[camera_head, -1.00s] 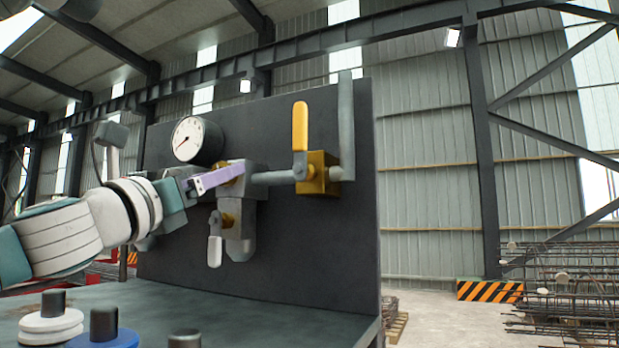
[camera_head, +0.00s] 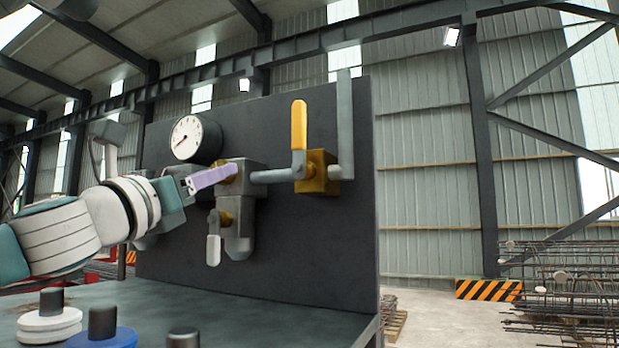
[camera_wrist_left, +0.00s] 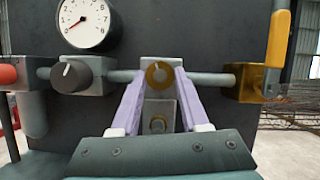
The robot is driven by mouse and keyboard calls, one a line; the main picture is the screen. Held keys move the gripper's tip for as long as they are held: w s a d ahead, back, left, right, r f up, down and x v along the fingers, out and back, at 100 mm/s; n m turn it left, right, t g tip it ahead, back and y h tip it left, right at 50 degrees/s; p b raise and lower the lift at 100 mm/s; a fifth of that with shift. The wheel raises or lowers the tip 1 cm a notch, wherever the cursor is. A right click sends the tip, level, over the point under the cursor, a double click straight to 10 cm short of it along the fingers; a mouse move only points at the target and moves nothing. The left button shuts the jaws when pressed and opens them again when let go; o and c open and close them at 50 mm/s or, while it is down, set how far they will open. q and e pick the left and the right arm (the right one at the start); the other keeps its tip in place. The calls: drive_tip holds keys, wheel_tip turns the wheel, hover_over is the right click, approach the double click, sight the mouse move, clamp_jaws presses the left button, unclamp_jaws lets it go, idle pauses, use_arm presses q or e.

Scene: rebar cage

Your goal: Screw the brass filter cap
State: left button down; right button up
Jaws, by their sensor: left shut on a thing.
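The brass filter cap (camera_wrist_left: 158,75) sits on the front of a grey filter block (camera_head: 250,172) on the dark panel. It also shows in the head view (camera_head: 229,170), partly covered by the fingers. My left gripper (camera_head: 222,174) has its purple fingers shut on the cap, one on each side. My right gripper is in neither view.
A pressure gauge (camera_head: 196,139) is above left of the cap. A brass valve with an upright yellow handle (camera_head: 299,126) is to the right. A white-handled drain valve (camera_head: 214,249) hangs below. White (camera_head: 49,325) and blue discs (camera_head: 101,338) with dark posts stand on the bench (camera_head: 270,318).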

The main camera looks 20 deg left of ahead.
use_arm(q)
drive_tip(key=shift+m, duration=0.5)
drive_tip(key=shift+a+r+m+g+h+p, duration=0.1)
drive_tip(key=shift+r+m+g+h+p, duration=0.9)
drive_tip(key=shift+m, duration=4.35)
drive_tip(key=shift+a+f+m+g+h+b, duration=0.15)
drive_tip(key=shift+f+m+g, duration=0.3)
drive_tip(key=shift+m+g, duration=3.25)
drive_tip(key=shift+r+m+t+h+p, duration=0.35)
drive_tip(key=shift+m+h, duration=0.3)
drive_tip(key=shift+m, duration=6.4)
drive_tip(key=shift+f, duration=0.1)
